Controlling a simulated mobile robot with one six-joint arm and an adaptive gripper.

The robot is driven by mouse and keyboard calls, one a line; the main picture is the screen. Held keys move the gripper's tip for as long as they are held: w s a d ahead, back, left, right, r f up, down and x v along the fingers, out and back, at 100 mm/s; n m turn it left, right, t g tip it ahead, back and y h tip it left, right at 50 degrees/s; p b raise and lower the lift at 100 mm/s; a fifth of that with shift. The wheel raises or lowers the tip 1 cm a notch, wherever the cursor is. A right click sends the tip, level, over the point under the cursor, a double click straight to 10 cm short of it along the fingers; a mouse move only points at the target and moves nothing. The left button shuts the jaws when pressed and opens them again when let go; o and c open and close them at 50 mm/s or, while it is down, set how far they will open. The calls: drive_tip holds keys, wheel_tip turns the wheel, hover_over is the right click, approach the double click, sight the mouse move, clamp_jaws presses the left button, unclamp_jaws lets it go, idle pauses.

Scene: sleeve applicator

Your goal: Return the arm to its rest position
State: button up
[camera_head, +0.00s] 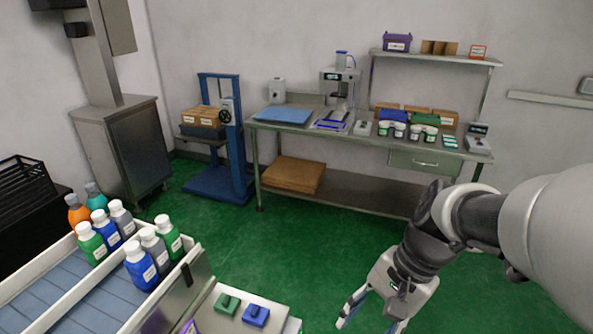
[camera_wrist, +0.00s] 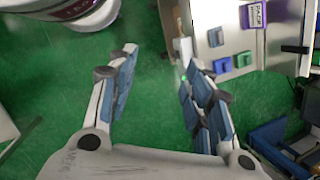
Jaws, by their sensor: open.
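My gripper (camera_head: 372,317) hangs from my arm at the lower right of the head view, pointing down over the green floor. In the wrist view my gripper (camera_wrist: 158,85) shows both blue-padded fingers spread wide apart. Nothing is between them but green floor. The lower fingertips are partly cut off by the bottom edge of the head view.
A conveyor (camera_head: 75,300) with several bottles stands at lower left. Beside it a small table (camera_head: 205,318) carries a green block (camera_head: 227,304) and a blue block (camera_head: 256,314). A steel workbench (camera_head: 330,140) stands at the back wall. Green floor (camera_head: 310,240) between is clear.

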drive_tip(key=s+d+r+n+t+h, duration=0.2)
drive_tip(key=s+r+n+t+h, duration=0.2)
drive_tip(key=s+n, duration=0.5)
drive_tip(key=shift+r+t, duration=0.7)
drive_tip(key=shift+r, duration=0.15)
drive_tip(key=shift+d, duration=0.1)
drive_tip(key=shift+c, duration=0.3)
